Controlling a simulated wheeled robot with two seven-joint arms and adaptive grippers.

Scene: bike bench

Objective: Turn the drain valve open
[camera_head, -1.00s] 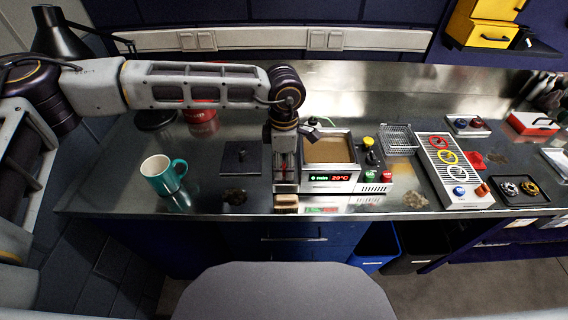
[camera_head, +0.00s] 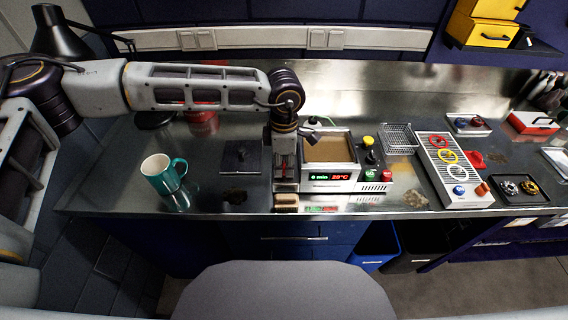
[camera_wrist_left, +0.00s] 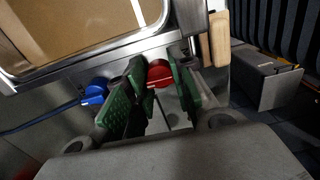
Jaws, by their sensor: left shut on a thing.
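The tank cleaner (camera_head: 330,176), a steel box with brown liquid and a red lit display, stands on the bench. My left gripper (camera_head: 286,186) points down just left of it. In the left wrist view, the green-padded fingers of my left gripper (camera_wrist_left: 158,92) are shut on a red valve knob (camera_wrist_left: 159,73) at the tank's side, taken to be the drain valve. The fingers partly hide it. A blue knob (camera_wrist_left: 95,93) sits beside it, outside the fingers. My right gripper is not in view.
A teal mug (camera_head: 163,174) and a dark square plate (camera_head: 241,157) stand to the left. A wire basket (camera_head: 399,139) and a control panel (camera_head: 455,172) are on the right.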

